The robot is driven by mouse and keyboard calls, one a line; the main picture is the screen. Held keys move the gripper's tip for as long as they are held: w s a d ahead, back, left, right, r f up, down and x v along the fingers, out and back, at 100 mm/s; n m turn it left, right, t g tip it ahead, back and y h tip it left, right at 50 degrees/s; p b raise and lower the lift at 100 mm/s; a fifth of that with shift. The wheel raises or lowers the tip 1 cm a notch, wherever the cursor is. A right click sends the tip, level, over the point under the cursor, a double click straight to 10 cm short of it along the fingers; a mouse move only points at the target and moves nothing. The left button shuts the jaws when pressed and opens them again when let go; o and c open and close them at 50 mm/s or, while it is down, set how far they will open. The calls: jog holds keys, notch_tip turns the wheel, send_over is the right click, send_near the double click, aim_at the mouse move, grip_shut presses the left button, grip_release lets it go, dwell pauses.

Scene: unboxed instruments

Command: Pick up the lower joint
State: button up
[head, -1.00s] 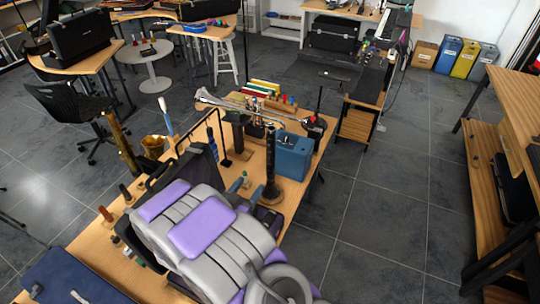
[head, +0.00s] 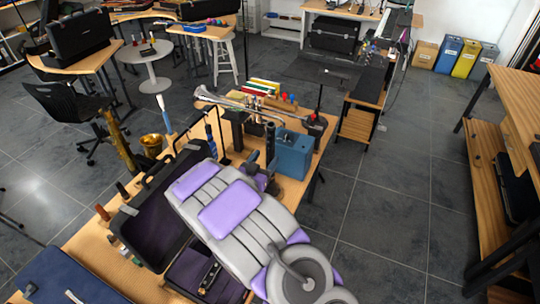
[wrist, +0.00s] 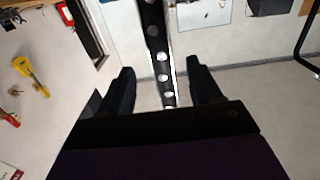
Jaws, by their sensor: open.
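In the wrist view my gripper (wrist: 163,88) is open. A dark tube with round silver keys (wrist: 163,57), which looks like the lower joint, shows between its fingers, with a gap on each side. In the head view my grey and purple arm hides the fingers. A dark upright tube (head: 270,143) stands on the table beyond the arm, partly covered by it. Another dark keyed piece (head: 209,276) lies in the open purple-lined case (head: 185,268) at the front. I cannot tell for sure which piece the wrist view shows.
The wooden table (head: 75,241) also holds a blue box (head: 292,155), a silver trumpet (head: 235,103) and a closed blue case (head: 65,280). A brass saxophone (head: 118,148) stands at its left. Open tiled floor (head: 400,190) lies to the right.

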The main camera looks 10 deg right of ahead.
aim_at(268, 151)
jog(key=shift+r+b+x, duration=0.2)
jog(key=shift+b+x, duration=0.25)
jog(key=shift+x, duration=0.9)
jog(key=shift+r+b+x, duration=0.25)
jog(key=shift+b+x, duration=0.15)
jog(key=shift+x, duration=0.95)
jog(key=shift+w+a, duration=0.1)
jog(key=shift+a, duration=0.05)
jog(key=shift+c, duration=0.2)
